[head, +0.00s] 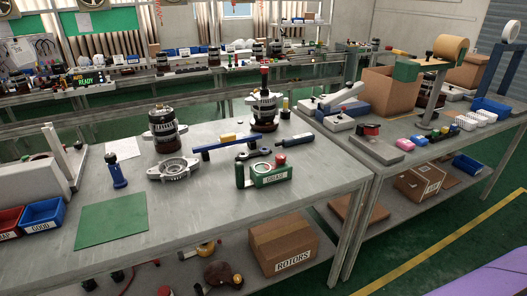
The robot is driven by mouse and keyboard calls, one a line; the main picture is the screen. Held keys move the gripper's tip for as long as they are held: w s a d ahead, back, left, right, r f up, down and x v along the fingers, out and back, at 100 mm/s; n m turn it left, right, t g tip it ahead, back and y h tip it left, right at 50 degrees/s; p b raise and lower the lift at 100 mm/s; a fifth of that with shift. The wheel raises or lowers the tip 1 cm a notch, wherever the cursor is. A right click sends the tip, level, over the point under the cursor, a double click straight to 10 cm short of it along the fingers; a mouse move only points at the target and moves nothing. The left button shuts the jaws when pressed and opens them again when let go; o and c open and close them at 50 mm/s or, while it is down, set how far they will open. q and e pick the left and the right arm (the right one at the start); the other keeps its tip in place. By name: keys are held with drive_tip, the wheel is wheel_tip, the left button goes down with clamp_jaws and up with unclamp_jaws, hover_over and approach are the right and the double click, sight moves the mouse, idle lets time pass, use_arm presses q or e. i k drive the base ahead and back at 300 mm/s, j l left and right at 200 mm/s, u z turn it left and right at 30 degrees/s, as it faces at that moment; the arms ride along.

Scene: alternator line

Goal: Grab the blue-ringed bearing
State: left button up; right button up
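I cannot make out a blue-ringed bearing for certain in the head view. On the near bench (205,215), a silver round housing (173,168) lies below a dark-and-silver alternator (165,128). A second alternator (264,108) stands farther back, under a tool with a red top. Neither of my grippers shows in the head view.
A green mat (110,220), a blue bin marked GOOD (42,215), a red bin (10,221) and a blue upright tool (115,171) are on the left. A green GREASE holder (270,174) stands right of centre. A ROTORS box (283,242) is below.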

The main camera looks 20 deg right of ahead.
sight(265, 150)
drive_tip(key=l+z, duration=0.1)
drive_tip(key=l, duration=0.4)
drive_tip(key=i+l+z, duration=0.1)
drive_tip(key=l, duration=0.95)
drive_tip(key=i+l+z, duration=0.15)
drive_tip(key=l, duration=0.35)
